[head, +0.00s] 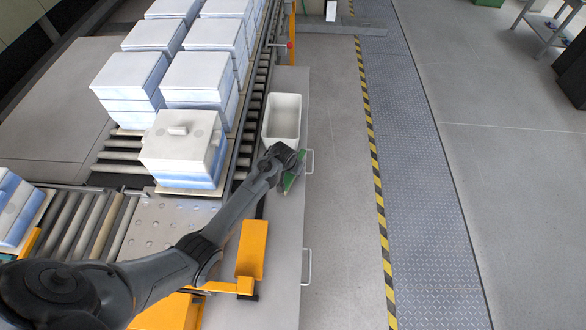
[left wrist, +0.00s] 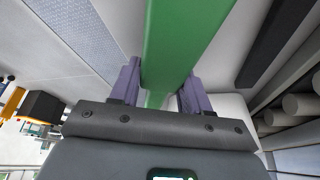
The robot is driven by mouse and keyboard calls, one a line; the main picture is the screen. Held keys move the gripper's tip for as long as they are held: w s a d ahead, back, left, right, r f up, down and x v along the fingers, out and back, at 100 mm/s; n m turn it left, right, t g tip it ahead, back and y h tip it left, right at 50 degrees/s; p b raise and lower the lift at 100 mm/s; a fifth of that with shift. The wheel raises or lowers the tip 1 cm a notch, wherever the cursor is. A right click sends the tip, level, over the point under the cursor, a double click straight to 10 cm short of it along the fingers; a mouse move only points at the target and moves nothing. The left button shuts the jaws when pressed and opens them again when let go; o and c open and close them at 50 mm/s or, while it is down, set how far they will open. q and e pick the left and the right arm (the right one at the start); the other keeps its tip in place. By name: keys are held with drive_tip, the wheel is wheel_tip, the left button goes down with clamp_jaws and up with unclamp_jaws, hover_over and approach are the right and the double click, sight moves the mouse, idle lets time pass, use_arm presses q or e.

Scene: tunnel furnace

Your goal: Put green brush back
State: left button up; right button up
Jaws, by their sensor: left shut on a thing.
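A green brush (left wrist: 182,45) fills the upper middle of the left wrist view, between the two fingers of my left gripper (left wrist: 160,92). The gripper is shut on it. In the head view my left gripper (head: 290,168) is beside the near end of a white open bin (head: 283,113), and a small part of the green brush (head: 289,182) shows below it. I cannot tell if the brush touches the bin. My right gripper is not in view.
The bin stands on a grey ledge (head: 285,240) with metal handles along its right side. A roller conveyor with stacked white and blue blocks (head: 185,145) is at the left. A yellow bracket (head: 252,250) stands near my left arm. The floor right of the ledge is clear.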

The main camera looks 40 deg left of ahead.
use_arm(q)
drive_tip(key=o, duration=1)
drive_tip(key=shift+f, duration=0.1)
drive_tip(key=shift+s+r, duration=0.1)
drive_tip(key=shift+r, duration=0.3)
drive_tip(key=p+v, duration=0.1)
drive_tip(key=v, duration=1)
drive_tip(key=s+d+r+m, duration=0.1)
drive_tip(key=s+d, duration=0.3)
drive_tip(key=s, duration=0.5)
drive_tip(key=s+d+r+m, duration=0.1)
drive_tip(key=s+d, duration=0.3)
drive_tip(key=s, duration=0.5)
drive_tip(key=s+d+r+m+h, duration=0.1)
drive_tip(key=s+d, duration=0.4)
drive_tip(key=s, duration=0.5)
drive_tip(key=shift+r+m+g, duration=0.25)
drive_tip(key=shift+m+g, duration=0.15)
drive_tip(key=shift+m, duration=0.4)
